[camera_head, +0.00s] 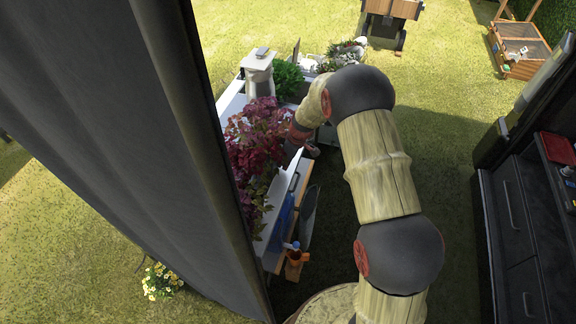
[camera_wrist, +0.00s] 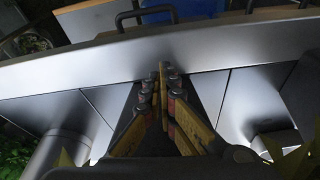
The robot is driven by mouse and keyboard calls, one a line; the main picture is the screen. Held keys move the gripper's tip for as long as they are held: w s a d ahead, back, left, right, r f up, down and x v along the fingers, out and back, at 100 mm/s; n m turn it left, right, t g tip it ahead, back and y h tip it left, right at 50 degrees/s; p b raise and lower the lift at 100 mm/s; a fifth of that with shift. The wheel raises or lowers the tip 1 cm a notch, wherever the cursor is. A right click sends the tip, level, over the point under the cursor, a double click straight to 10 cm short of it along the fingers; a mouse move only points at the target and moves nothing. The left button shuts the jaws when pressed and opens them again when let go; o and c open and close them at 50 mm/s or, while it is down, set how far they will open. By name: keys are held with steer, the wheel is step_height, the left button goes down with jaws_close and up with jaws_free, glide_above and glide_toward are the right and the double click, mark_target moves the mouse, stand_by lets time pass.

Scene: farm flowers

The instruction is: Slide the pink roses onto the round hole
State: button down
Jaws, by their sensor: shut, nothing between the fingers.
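No pink roses can be made out for certain. A leafy plant with dark red and pink foliage (camera_head: 258,140) stands on the white table in the head view, left of my arm. I cannot tell any round hole in either view. My gripper (camera_wrist: 163,70) is shut and empty in the wrist view, its fingertips close together in front of a smooth grey metal panel (camera_wrist: 210,58). In the head view my gripper is mostly hidden behind my arm, beside the red plant.
A dark grey panel (camera_head: 130,150) blocks the left of the head view. A green plant (camera_head: 288,78) and a white stand (camera_head: 258,68) are farther back. A black drawer cabinet (camera_head: 520,225) stands at right.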

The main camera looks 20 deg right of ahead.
mark_target(260, 152)
steer(key=w+a, duration=0.2)
steer(key=a, duration=0.1)
steer(key=w+a+b, duration=0.1)
steer(key=w+a, duration=0.2)
steer(key=w+a+b, duration=0.1)
steer(key=w+a, duration=0.2)
steer(key=a, duration=0.1)
steer(key=shift+w, duration=0.25)
